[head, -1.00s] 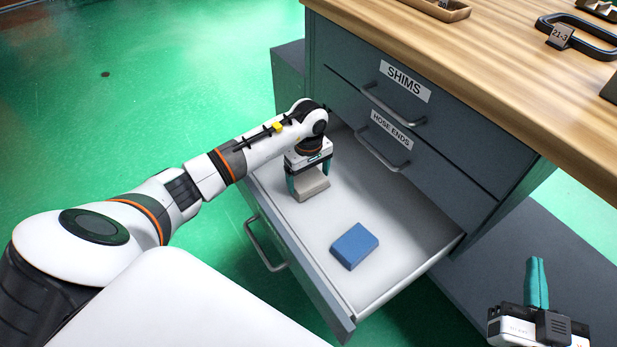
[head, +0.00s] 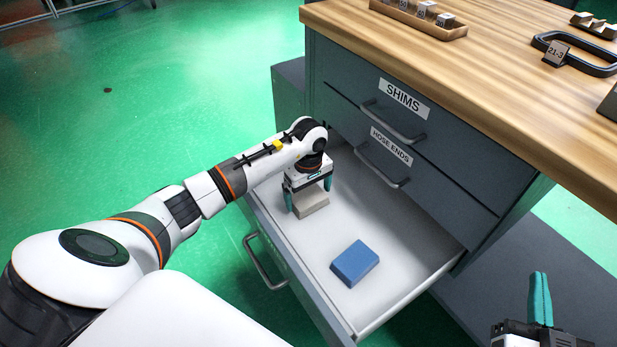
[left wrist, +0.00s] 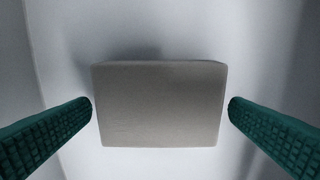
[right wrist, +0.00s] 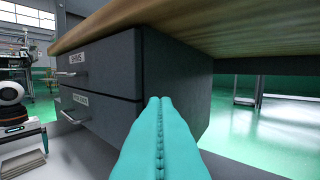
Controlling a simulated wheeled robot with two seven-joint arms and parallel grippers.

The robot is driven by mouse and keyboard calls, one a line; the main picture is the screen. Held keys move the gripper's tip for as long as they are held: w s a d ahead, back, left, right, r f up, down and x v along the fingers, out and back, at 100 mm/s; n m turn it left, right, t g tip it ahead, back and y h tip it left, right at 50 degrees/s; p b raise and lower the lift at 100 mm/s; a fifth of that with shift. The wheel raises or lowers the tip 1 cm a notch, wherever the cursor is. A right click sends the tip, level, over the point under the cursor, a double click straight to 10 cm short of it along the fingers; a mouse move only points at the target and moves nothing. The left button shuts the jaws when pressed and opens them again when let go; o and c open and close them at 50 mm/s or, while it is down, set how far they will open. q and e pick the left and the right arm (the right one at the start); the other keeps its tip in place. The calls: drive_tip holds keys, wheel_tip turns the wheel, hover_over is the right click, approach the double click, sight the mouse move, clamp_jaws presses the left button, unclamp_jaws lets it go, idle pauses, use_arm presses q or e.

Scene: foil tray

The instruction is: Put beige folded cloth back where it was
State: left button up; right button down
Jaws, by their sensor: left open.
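The beige folded cloth (head: 312,204) lies on the floor of the open bottom drawer (head: 400,235), near its left end. In the left wrist view the cloth (left wrist: 160,104) is centred between the two teal fingers, with a gap on each side. My left gripper (head: 309,199) is open just above and around the cloth, not gripping it. My right gripper (head: 540,300) is at the lower right, outside the drawer; its teal fingers (right wrist: 160,140) are together with nothing visible between them.
A blue folded cloth (head: 355,263) lies in the same drawer, nearer the front right. Closed drawers labelled SHIMS (head: 404,98) and HOSE ENDS (head: 391,146) are above. A wooden worktop (head: 480,60) holds a small tray (head: 425,22) and a black handle (head: 575,55).

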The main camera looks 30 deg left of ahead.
sight(309, 196)
use_arm(q)
wheel_tip(309, 196, up, 6)
drive_tip(key=shift+r+p, duration=0.1)
drive_tip(key=shift+p, duration=0.85)
drive_tip(key=shift+r+p, duration=0.65)
drive_tip(key=shift+r, duration=2.3)
use_arm(e)
drive_tip(key=s+d+f+g+h, duration=0.2)
drive_tip(key=s+f+g, duration=0.3)
drive_tip(key=f+g, duration=0.3)
drive_tip(key=shift+s+d+f+g+h, duration=0.4)
drive_tip(key=shift+d+f, duration=0.3)
drive_tip(key=shift+f, duration=0.95)
